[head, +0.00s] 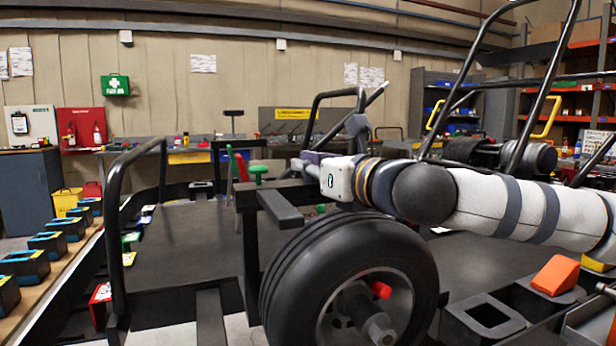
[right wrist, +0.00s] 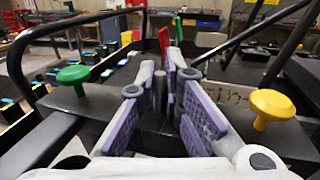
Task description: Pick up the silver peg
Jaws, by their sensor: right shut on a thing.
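My right gripper (head: 309,163) reaches in from the right above the wheel in the head view. In the right wrist view its purple-padded fingers (right wrist: 160,82) are closed around a slim grey upright piece, which appears to be the silver peg (right wrist: 159,94). Its lower end is close to a dark block below, and I cannot tell whether it is clear of it. A green peg (right wrist: 73,76) stands to the left and a yellow peg (right wrist: 271,105) to the right. A red peg (right wrist: 164,40) shows beyond the fingertips. My left gripper is not in view.
A black-tyred wheel (head: 350,268) stands below my right arm. Black tube bars (head: 115,230) rise around the kart. An orange wedge (head: 556,275) lies at the right. Several dark bins (head: 47,243) line the left bench. The dark floor panel (head: 190,240) is mostly clear.

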